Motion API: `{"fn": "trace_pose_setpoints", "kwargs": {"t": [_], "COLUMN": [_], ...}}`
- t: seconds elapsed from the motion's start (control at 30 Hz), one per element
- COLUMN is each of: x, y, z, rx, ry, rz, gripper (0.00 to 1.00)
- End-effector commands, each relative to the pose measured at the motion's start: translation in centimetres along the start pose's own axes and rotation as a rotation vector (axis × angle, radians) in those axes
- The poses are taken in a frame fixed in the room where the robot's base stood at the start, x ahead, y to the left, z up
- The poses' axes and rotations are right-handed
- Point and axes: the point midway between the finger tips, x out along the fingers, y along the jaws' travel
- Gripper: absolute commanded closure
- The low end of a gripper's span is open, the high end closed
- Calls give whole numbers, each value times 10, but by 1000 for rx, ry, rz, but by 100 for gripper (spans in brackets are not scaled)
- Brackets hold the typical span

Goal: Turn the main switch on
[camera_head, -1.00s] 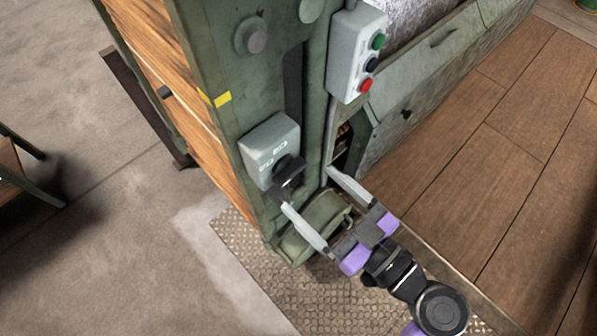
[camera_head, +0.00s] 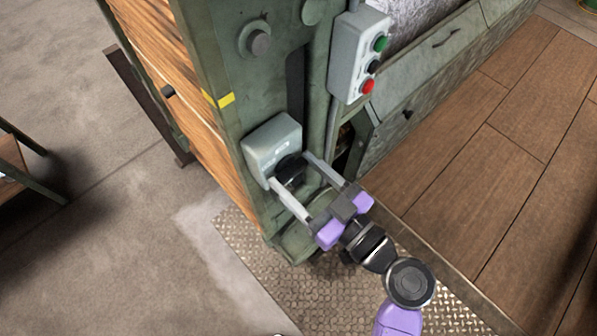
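The main switch is a grey box (camera_head: 262,143) on the green machine's side, with a black rotary knob (camera_head: 291,169) on its front. My gripper (camera_head: 289,170) is at the knob, with its two pale fingers spread, one on the knob's left-lower side and one on its right-upper side. The fingers are open around the knob. I cannot tell whether either finger touches it. The knob's pointer and the box's markings are too small to read.
A grey button box (camera_head: 357,60) with green, black and red buttons is above right of the switch. The green machine frame (camera_head: 228,60) stands behind. A checker-plate floor (camera_head: 262,277) lies below, and wooden floor (camera_head: 480,190) spreads to the right.

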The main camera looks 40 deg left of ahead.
Motion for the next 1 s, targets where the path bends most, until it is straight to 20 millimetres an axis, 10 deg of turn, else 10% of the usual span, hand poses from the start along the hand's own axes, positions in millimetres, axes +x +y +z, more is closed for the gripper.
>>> {"fn": "trace_pose_setpoints", "kwargs": {"t": [1.0], "x": [-1], "y": [3], "z": [0], "rx": [576], "ry": [-1], "rz": [0], "gripper": [77]}}
